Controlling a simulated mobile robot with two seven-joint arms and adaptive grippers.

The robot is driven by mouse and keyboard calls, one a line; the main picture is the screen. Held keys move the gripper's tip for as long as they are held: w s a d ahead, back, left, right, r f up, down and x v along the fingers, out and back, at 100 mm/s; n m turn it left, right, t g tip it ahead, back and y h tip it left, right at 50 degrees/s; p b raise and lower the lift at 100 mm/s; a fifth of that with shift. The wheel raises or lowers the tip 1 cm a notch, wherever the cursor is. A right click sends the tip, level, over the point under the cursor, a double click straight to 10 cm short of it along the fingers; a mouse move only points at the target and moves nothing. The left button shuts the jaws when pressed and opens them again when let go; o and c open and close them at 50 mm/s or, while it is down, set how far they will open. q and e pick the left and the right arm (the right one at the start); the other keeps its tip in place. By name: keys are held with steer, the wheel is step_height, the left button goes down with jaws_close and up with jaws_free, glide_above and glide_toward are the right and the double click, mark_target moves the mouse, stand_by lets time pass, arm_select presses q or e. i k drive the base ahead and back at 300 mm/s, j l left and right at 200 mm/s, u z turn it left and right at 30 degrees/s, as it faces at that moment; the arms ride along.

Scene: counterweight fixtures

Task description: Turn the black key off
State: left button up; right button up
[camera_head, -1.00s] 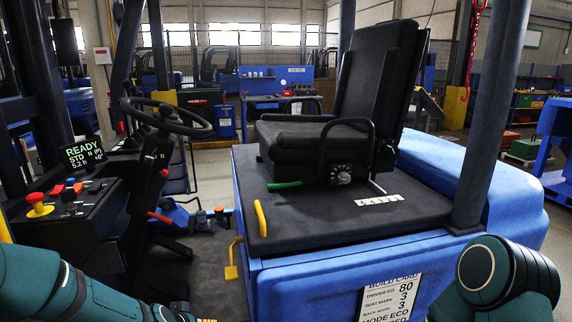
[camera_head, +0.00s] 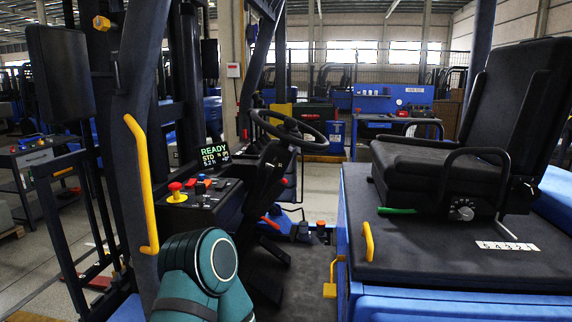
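The forklift's dark control console (camera_head: 215,212) stands left of centre. On it are a red mushroom button on a yellow base (camera_head: 176,190) and several small red, blue and black controls. A small black piece (camera_head: 200,190) among these controls may be the black key; it is too small to tell its shape or how it is turned. A lit display (camera_head: 214,153) behind the console reads READY and STD. Neither of my grippers is in view. A teal link of my arm shows at the bottom, in front of and below the console.
A yellow grab handle (camera_head: 141,185) is on the dark post left of the console. The steering wheel (camera_head: 289,130) is behind and right of it. The black seat (camera_head: 450,170) on the blue body (camera_head: 440,305) fills the right. Dark floor lies between.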

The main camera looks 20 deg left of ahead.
mark_target(200, 188)
steer(key=u, duration=1.3)
steer(key=i+z, duration=0.1)
steer(key=i, duration=0.4)
